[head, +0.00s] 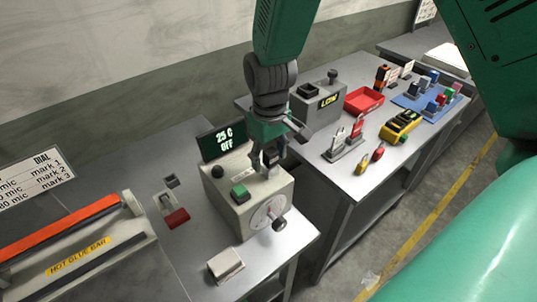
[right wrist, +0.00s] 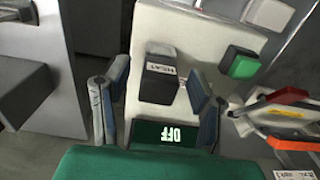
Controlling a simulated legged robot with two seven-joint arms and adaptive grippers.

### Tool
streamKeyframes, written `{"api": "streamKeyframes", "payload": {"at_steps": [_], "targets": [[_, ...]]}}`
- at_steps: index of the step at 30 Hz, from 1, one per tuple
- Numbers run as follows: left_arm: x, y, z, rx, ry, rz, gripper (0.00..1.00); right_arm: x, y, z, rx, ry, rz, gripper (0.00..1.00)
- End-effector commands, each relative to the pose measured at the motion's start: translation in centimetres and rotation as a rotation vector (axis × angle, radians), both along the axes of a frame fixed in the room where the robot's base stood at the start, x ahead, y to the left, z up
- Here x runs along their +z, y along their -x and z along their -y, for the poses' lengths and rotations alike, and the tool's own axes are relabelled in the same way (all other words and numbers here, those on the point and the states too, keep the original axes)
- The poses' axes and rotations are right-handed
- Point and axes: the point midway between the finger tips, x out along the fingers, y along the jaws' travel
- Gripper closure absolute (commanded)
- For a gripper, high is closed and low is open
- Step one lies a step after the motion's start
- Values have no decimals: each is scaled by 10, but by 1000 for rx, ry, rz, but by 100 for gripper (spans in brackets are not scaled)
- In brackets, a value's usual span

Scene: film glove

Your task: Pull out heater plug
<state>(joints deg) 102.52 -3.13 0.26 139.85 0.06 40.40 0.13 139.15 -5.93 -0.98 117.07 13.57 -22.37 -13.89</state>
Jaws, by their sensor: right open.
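The heater box (head: 240,215) is a cream control box on the near table. It has a green button (head: 240,193), a dial with a black knob (head: 268,213), and a display (head: 223,141) reading "25 C OFF" behind it. In the right wrist view the black heater plug (right wrist: 158,78), labelled "HEAT", sits on the box top. My right gripper (head: 268,160) is open over the box, pointing down. In the right wrist view its fingers (right wrist: 157,82) stand on either side of the plug, with gaps showing. The gripper partly hides the plug in the head view. My left gripper is not in view.
A hot glue bar machine (head: 75,243) stands at the left. A red-handled switch (head: 176,217) and a small white block (head: 225,264) lie near the box. The right table holds a grey box (head: 318,103), a red tray (head: 363,100) and a yellow device (head: 401,124).

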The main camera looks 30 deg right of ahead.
Motion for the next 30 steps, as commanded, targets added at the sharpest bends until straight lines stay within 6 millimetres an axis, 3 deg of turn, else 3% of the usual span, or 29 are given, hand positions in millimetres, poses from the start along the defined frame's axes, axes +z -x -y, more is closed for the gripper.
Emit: {"api": "streamKeyframes", "payload": {"at_steps": [2, 6, 30], "targets": [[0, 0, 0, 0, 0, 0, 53, 0, 0, 0, 0, 0, 0, 50], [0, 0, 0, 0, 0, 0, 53, 0, 0, 0, 0, 0, 0, 99], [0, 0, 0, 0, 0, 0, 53, 10, 0, 1, 1, 1, 2, 100]]}}
